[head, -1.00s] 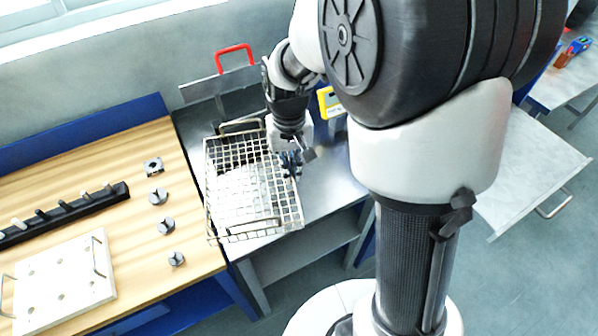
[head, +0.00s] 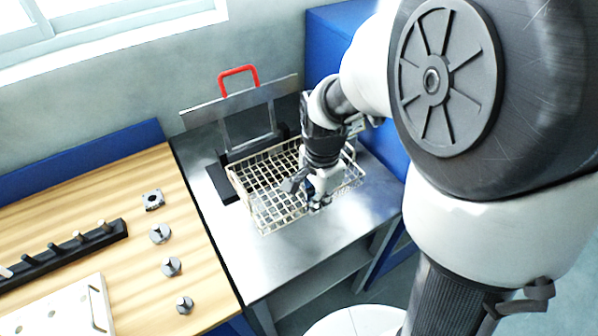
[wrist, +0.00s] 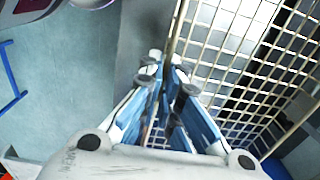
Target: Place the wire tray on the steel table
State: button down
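The wire tray (head: 262,205) is a shallow rectangular mesh basket. In the head view it is over the steel table (head: 290,262), roughly level; I cannot tell whether its underside touches the top. My gripper (head: 318,198) is at the tray's near right side, pointing down. In the wrist view the tray mesh (wrist: 232,60) fills the right, and its edge wire runs between the blue finger pads of my gripper (wrist: 165,85). The fingers are close together on that wire. My wrist hides part of the tray in the head view.
A plate with a red handle (head: 238,72) stands upright at the table's back, behind the tray. On the left, a wooden bench (head: 125,215) holds a black peg rack (head: 65,250), a pale board (head: 60,310) and several small metal parts. The steel table's front is clear.

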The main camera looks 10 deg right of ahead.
aim_at(314, 234)
notch_tip(314, 234, down, 12)
jog(key=b, duration=0.3)
jog(key=shift+w+r+b, duration=0.1)
jog(key=shift+r+b, duration=0.05)
jog(key=shift+b, duration=0.2)
jog(key=shift+r, duration=0.1)
jog(key=c, duration=2.3)
grip_release()
jog(key=shift+f, duration=0.2)
jog(key=o, duration=0.5)
